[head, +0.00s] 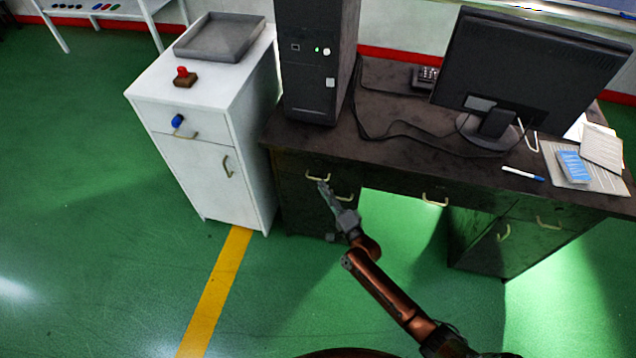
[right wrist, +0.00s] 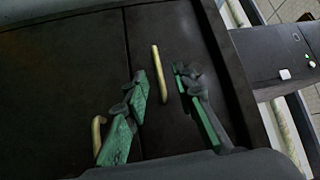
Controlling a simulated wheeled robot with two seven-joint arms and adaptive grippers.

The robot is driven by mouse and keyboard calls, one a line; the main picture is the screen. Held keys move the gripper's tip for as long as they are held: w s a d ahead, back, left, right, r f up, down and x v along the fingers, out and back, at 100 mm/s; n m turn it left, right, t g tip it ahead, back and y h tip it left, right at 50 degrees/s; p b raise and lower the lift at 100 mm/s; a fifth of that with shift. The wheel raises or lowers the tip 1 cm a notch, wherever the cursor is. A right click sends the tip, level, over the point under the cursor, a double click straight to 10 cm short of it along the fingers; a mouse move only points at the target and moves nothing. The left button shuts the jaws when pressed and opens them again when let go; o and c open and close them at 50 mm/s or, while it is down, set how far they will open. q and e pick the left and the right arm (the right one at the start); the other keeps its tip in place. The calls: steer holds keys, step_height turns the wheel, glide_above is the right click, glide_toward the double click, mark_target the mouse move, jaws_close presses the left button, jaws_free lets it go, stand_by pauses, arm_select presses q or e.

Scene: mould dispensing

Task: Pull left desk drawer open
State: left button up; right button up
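The dark desk's left drawer (head: 292,174) looks shut, with its front in line with the desk front. Its pale brass handle (head: 317,177) shows in the head view just beyond my right gripper (head: 324,187). In the right wrist view the handle (right wrist: 158,70) stands between the two green-padded fingers of my right gripper (right wrist: 161,82), which are open with a gap on both sides. Whether the fingertips reach past the bar is unclear. The door below has another handle (head: 345,198), partly hidden by my right gripper. My left gripper is not in view.
A white cabinet (head: 237,185) stands left of the desk. A black computer tower (head: 312,60) stands on the desk above the drawer, with a monitor (head: 530,75) to the right. The green floor (head: 120,240) in front is clear.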

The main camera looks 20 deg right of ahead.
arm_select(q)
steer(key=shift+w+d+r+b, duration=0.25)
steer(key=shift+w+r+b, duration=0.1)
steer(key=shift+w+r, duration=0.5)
arm_select(e)
steer(key=shift+x, duration=1.8)
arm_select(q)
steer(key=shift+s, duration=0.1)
arm_select(e)
steer(key=shift+f, duration=0.1)
steer(key=shift+c, duration=0.5)
jaws_close()
